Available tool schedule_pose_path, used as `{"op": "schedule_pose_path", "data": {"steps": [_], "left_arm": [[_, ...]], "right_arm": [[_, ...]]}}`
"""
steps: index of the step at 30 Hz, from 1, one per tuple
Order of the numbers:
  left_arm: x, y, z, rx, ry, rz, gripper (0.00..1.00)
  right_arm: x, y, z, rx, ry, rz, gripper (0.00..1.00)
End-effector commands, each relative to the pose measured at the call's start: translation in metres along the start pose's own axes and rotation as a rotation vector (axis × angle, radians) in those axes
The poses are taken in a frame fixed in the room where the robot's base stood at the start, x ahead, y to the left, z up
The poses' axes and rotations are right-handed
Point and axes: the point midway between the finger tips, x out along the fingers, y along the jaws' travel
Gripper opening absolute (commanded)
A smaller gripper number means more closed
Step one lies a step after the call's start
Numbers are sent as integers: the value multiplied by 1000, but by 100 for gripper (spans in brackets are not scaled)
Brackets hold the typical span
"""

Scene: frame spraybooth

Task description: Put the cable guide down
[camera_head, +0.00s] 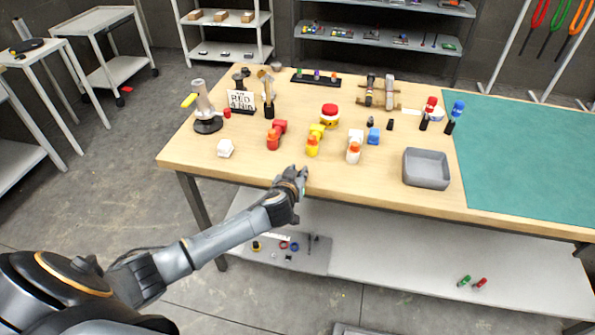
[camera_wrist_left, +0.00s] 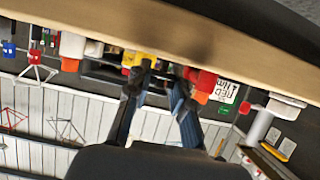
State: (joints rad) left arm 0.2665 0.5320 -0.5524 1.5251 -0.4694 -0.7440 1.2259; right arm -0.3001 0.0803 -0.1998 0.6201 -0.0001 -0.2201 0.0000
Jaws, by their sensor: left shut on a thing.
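My left gripper (camera_head: 298,176) is at the front edge of the workbench (camera_head: 240,170), in front of the red and yellow spray bottles. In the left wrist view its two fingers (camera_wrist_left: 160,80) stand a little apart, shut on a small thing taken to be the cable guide. That thing is almost hidden between the fingers, so its shape and colour cannot be made out. Beyond the fingers the wrist view shows the bench edge (camera_wrist_left: 220,42) and coloured bottles. My right gripper is in neither view.
Red (camera_head: 275,136), yellow (camera_head: 314,140) and white-orange (camera_head: 354,148) bottles stand close beyond the gripper. Bare wood lies along the front edge. A lower shelf (camera_head: 400,265) runs underneath.

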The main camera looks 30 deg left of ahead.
Motion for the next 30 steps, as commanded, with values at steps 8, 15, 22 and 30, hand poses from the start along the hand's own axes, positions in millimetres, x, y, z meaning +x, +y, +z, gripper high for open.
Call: {"op": "schedule_pose_path", "data": {"steps": [8, 15, 22, 30], "left_arm": [[1, 0, 3, -1, 0, 0, 45], [1, 0, 3, 0, 0, 0, 45], [-4, 1, 5, -1, -2, 1, 45], [-47, 2, 4, -4, -1, 2, 45]], "right_arm": [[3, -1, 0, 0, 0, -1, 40], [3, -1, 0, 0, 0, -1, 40], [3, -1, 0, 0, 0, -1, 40], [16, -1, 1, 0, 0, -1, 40]]}}
